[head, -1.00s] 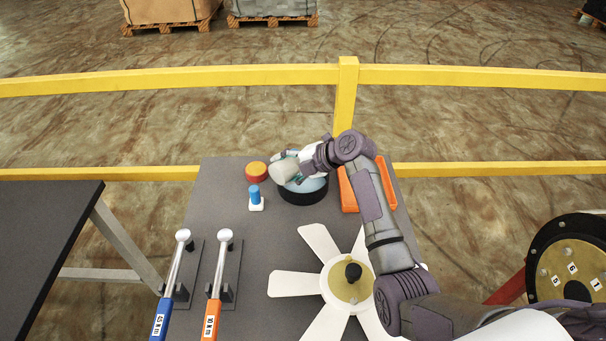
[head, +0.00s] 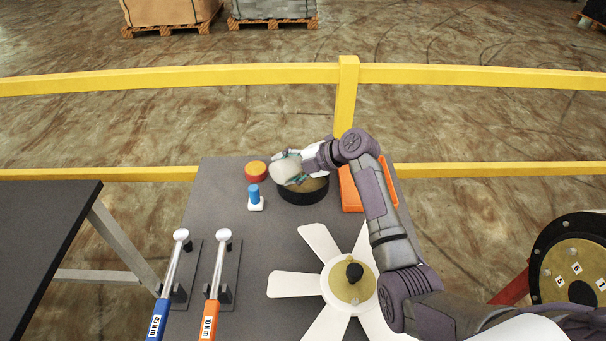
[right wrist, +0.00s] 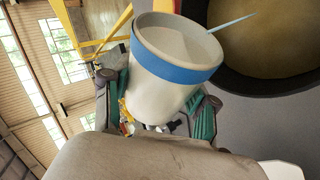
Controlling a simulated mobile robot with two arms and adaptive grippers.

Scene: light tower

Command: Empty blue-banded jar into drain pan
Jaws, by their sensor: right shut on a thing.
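The blue-banded jar (right wrist: 160,90) is a pale cup with a blue band below its rim. My right gripper (right wrist: 160,98) is shut around its sides. In the head view the jar (head: 286,171) is tilted above the left part of the black round drain pan (head: 303,197). In the right wrist view the drain pan (right wrist: 262,85) lies beyond the rim, with a tan inside. A thin pale-blue streak (right wrist: 231,23) sticks out from the jar's rim towards the pan. The jar's visible inside is pale; its bottom is hidden. My left gripper is out of view.
A red jar with an orange top (head: 255,171) and a blue-and-white bottle (head: 255,196) stand left of the pan. An orange tray (head: 350,192) lies right of it, partly behind my arm. A white fan (head: 318,240) and two torque wrenches (head: 210,308) are nearer. A yellow railing (head: 200,79) runs behind.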

